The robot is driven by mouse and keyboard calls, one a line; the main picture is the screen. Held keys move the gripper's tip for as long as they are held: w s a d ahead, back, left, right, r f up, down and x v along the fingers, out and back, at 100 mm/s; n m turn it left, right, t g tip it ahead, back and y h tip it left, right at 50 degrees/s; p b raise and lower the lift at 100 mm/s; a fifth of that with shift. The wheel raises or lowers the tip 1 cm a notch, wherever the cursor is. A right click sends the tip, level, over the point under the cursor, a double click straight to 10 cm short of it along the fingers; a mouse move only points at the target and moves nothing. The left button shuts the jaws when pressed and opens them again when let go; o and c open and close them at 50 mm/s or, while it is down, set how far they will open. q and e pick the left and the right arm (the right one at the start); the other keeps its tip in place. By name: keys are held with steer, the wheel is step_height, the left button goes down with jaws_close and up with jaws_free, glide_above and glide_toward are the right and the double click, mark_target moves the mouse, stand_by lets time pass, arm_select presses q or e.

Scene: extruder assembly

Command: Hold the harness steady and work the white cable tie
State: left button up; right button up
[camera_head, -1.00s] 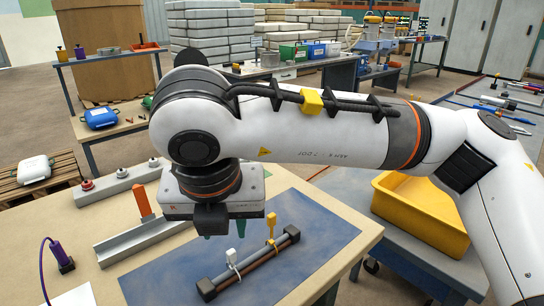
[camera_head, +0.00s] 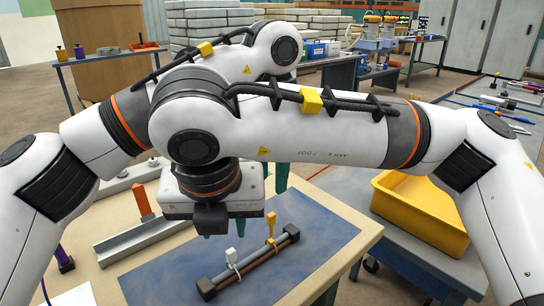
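The harness (camera_head: 252,264), a dark bundle of rods with black end blocks, lies diagonally on the blue mat (camera_head: 165,281). The white cable tie (camera_head: 232,258) stands around its lower-left part, its head up. A yellow cable tie (camera_head: 271,228) stands around its upper-right part. My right gripper (camera_head: 222,230) hangs above and left of the white tie, its teal fingertips apart, partly behind its housing, with nothing seen between them. My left gripper (camera_head: 282,178) is behind my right forearm; one teal finger shows past the harness's far end, and the rest is hidden.
My two arms cross above the table. A grey channel with an orange upright (camera_head: 141,201) lies left of the mat. A purple tool (camera_head: 64,259) stands at the left. A yellow bin (camera_head: 418,213) stands on a lower surface at the right. The mat's right part is clear.

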mark_target(271, 214)
arm_select(q)
step_height(271, 214, down, 10)
steer(key=shift+r, duration=0.25)
jaws_close()
stand_by(0.5)
steer(key=shift+c, duration=0.2)
jaws_free()
